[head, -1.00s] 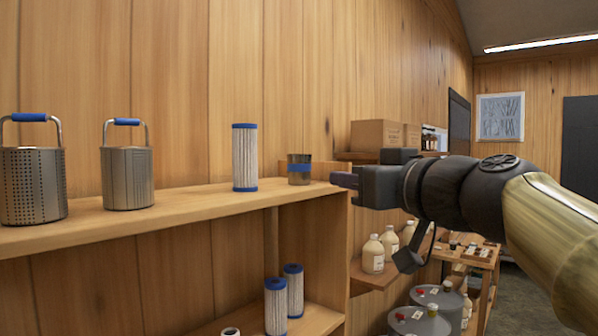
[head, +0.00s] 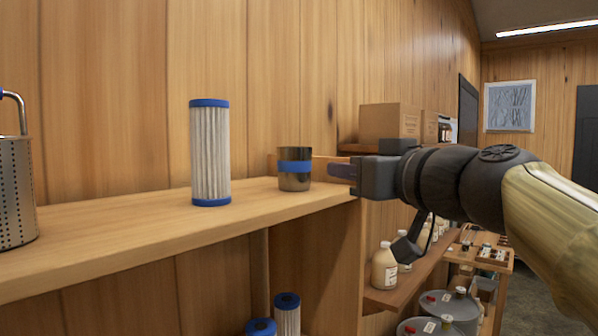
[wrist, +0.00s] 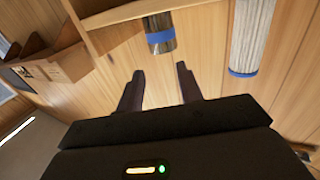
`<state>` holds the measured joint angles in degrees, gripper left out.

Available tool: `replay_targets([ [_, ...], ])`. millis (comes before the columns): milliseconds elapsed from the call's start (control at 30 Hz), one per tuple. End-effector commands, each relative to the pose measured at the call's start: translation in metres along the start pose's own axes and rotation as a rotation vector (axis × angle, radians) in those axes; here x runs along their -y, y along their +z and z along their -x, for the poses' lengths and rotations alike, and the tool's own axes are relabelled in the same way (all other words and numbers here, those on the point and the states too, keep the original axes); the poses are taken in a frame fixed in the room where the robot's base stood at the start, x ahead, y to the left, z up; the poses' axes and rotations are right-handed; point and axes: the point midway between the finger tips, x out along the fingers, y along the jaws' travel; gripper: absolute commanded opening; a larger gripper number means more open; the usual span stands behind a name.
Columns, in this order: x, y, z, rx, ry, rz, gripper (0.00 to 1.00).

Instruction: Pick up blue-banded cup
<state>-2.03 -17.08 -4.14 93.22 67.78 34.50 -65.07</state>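The blue-banded cup (head: 294,169) is a dark metal cup with a blue band. It stands upright on the wooden shelf (head: 130,228), near the shelf's right end. My gripper (head: 338,170) is just right of the cup in the head view, at about the cup's height. In the wrist view the cup (wrist: 159,33) is beyond the fingertips, roughly in line with the space between them. The two fingers of my gripper (wrist: 158,76) are spread apart with nothing between them.
A white pleated filter with blue ends (head: 210,152) stands left of the cup, and it also shows in the wrist view (wrist: 250,38). A perforated metal basket (head: 16,190) is at the far left. Cardboard boxes (head: 390,122) and jugs (head: 384,266) are behind the arm.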

Motion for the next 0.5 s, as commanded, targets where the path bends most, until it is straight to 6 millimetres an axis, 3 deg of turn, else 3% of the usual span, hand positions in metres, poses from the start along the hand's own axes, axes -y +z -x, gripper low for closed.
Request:
replay_targets([
  [233, 0.0006, -0.0001, -0.0001, 0.000, -0.001, 0.000, 0.36],
  [400, 0.0007, -0.0001, -0.0006, 0.000, -0.001, 0.000, 0.70],
  [500, 0.0012, -0.0010, -0.0058, 0.001, -0.003, 0.000, 0.85],
])
